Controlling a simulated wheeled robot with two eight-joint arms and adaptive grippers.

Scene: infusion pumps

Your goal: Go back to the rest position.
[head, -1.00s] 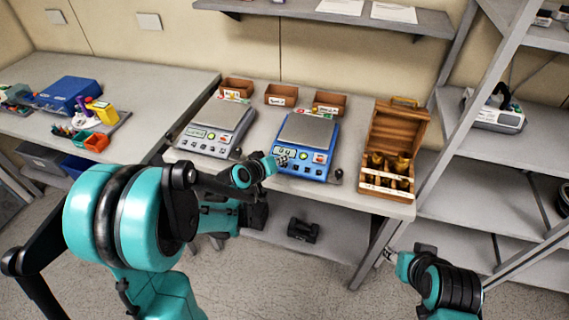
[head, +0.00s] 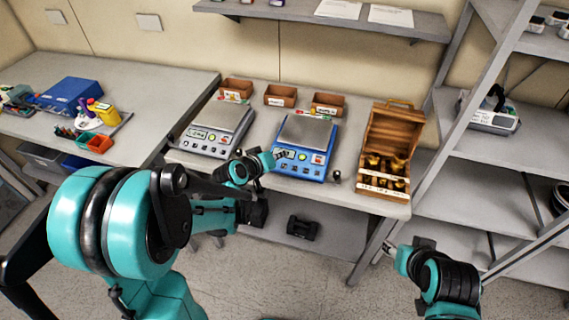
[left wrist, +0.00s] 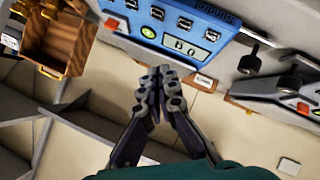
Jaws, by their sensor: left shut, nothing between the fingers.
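My left gripper (head: 280,155) is at the front left edge of the blue scale (head: 299,165), close to its front panel. Whether it touches the panel I cannot tell. In the left wrist view its fingers (left wrist: 158,78) are together and empty, just in front of the blue panel (left wrist: 180,30) with its display and buttons. My right gripper (head: 390,254) is low at the right, in front of the table and away from any object. It is too small to tell whether it is open or shut.
A grey scale (head: 215,130) stands left of the blue one. Small brown bins (head: 281,96) line the back. An open wooden case (head: 393,135) with brass weights stands at the right. A shelf rack (head: 505,150) is further right. A side table (head: 150,85) holds trays.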

